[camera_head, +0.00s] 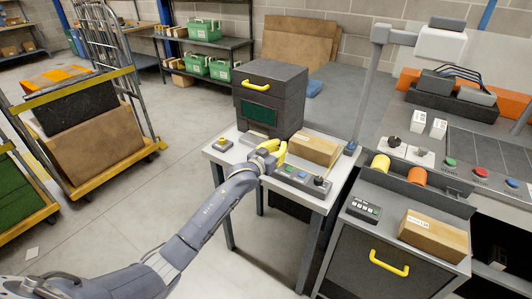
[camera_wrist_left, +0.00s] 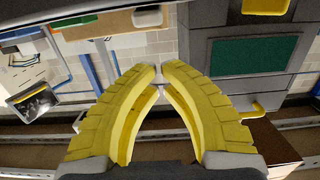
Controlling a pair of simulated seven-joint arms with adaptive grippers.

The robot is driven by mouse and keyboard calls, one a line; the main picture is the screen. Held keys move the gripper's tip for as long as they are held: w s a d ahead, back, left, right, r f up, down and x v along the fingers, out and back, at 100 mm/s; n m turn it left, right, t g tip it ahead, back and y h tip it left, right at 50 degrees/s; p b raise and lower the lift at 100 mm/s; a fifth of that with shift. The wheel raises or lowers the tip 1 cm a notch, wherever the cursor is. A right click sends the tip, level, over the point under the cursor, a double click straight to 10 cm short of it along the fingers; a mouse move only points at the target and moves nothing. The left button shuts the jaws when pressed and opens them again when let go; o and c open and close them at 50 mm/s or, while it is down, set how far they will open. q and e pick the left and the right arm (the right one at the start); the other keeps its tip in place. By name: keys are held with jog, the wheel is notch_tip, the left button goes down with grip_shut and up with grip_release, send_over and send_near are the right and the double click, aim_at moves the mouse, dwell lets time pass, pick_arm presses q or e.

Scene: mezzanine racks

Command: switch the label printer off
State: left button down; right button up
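The dark grey box-shaped machine (camera_head: 270,95) with a yellow handle and a green panel stands on the small white table; it may be the label printer, but I cannot tell for sure. Its green panel also shows in the left wrist view (camera_wrist_left: 255,54). A grey control strip (camera_head: 298,180) with small buttons and a black-knobbed lever lies along the table's front edge. My left gripper (camera_head: 276,147), with yellow fingers, is over the table in front of the machine, by the strip's left end. In the left wrist view its fingertips (camera_wrist_left: 160,72) nearly meet, with nothing between them. My right gripper is out of view.
A cardboard box (camera_head: 315,150) lies on the table right of my gripper. A small box with a yellow button (camera_head: 222,144) sits at the left corner. A grey post (camera_head: 366,90) rises behind. A dark cabinet (camera_head: 370,250) stands at right. Open floor lies left.

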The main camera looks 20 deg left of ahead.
pick_arm(q)
jog(key=s+a+r, duration=0.2)
jog(key=s+r, duration=0.1)
jog(key=s, duration=0.6)
jog(key=shift+a+r, duration=0.15)
jog(key=shift+r, duration=0.25)
